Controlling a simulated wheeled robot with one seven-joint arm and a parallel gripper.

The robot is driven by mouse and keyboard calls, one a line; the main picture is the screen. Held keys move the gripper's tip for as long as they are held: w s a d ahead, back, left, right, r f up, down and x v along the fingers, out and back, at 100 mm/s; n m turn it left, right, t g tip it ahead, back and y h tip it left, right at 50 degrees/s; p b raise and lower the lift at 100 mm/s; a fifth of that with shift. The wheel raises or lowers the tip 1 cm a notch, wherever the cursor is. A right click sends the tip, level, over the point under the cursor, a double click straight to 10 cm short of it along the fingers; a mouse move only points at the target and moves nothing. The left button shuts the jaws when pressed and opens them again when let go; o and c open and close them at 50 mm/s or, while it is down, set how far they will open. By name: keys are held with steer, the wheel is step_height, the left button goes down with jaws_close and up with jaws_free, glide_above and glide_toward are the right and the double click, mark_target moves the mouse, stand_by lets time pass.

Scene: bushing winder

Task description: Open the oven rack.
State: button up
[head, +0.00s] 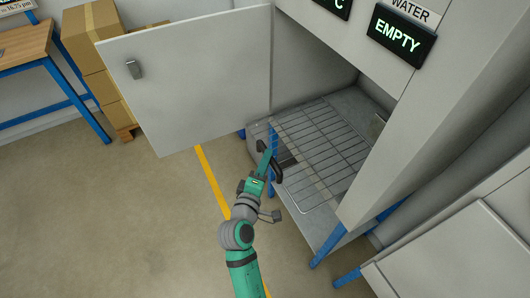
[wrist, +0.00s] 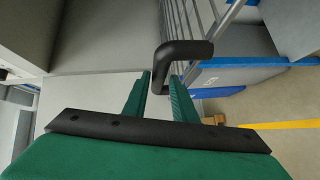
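The oven rack (head: 322,152) is a wire grid lying level in the open lower compartment of the tall grey cabinet. Its black handle (head: 277,170) stands at the rack's front left side. My gripper (head: 263,162) is at this handle. In the wrist view, the green fingers (wrist: 160,80) lie on both sides of the upright bar of the black handle (wrist: 187,49), close against it, with hardly any gap. The fingertip contact is partly hidden. The rack's wires show beyond the handle at the top of the wrist view.
The cabinet door (head: 200,75) hangs wide open to the left of the compartment. Cardboard boxes (head: 92,40) and a blue-legged workbench (head: 25,50) stand at the back left. A grey unit (head: 450,260) is at the lower right. The floor in front and to the left is clear.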

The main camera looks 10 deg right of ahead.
steer(key=shift+v, duration=2.6)
steer(key=shift+d, duration=0.15)
steer(key=s+a+f+m+y, duration=0.1)
steer(key=s+a+f+y, duration=0.15)
steer(key=s+f, duration=0.35)
steer(key=s+a+f+m+y, duration=0.1)
steer(key=s+f+y, duration=0.25)
steer(key=s, duration=0.55)
steer(key=s+r+m, duration=0.2)
steer(key=s+m, duration=0.2)
steer(key=s, duration=0.4)
steer(key=s+a+r+m, duration=0.1)
steer(key=s+r+m, duration=0.1)
steer(key=s+m, duration=0.3)
steer(key=s, duration=0.4)
steer(key=shift+a+t+y, duration=0.3)
steer(key=shift+y, duration=0.1)
